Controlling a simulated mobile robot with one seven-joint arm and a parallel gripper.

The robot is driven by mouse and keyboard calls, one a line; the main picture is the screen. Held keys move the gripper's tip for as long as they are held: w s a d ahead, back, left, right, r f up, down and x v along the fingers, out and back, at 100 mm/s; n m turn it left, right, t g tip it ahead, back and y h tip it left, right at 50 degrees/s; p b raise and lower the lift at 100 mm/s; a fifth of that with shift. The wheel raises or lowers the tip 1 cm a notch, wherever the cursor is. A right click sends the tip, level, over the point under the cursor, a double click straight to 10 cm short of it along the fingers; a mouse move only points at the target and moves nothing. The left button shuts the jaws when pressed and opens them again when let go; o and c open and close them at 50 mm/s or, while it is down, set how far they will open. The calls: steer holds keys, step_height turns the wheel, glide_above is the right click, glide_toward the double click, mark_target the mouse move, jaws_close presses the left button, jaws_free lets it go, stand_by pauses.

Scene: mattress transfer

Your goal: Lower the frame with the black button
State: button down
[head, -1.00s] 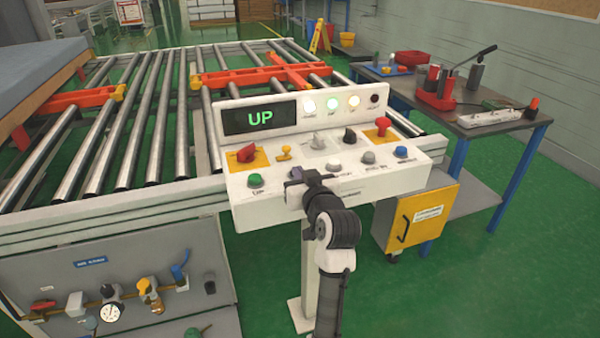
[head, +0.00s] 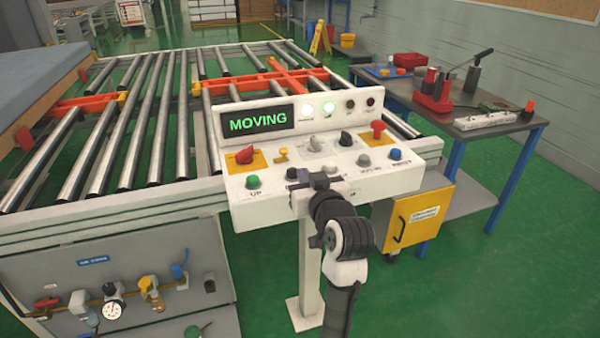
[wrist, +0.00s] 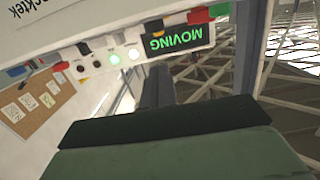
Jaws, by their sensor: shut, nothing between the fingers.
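The white control console (head: 245,215) stands in front of the roller table. Its display (head: 258,120) reads MOVING in green; it also shows in the wrist view (wrist: 180,40). My gripper (head: 308,180) is shut and empty at the front row of buttons, right of the green UP button (head: 253,182). A dark round shape, seemingly the black button (head: 292,173), shows at the gripper's left edge, partly hidden; whether they touch cannot be told. The orange-red frame (head: 265,80) lies among the rollers.
A grey button (head: 363,160), blue button (head: 395,154), black selector (head: 346,139) and red knobs (head: 244,154) sit close to my gripper. A mattress (head: 35,75) lies at the left. A workbench (head: 520,125) stands at the right.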

steer(key=shift+b+v, duration=0.3)
steer(key=shift+v, duration=1.85)
steer(key=shift+r, duration=0.15)
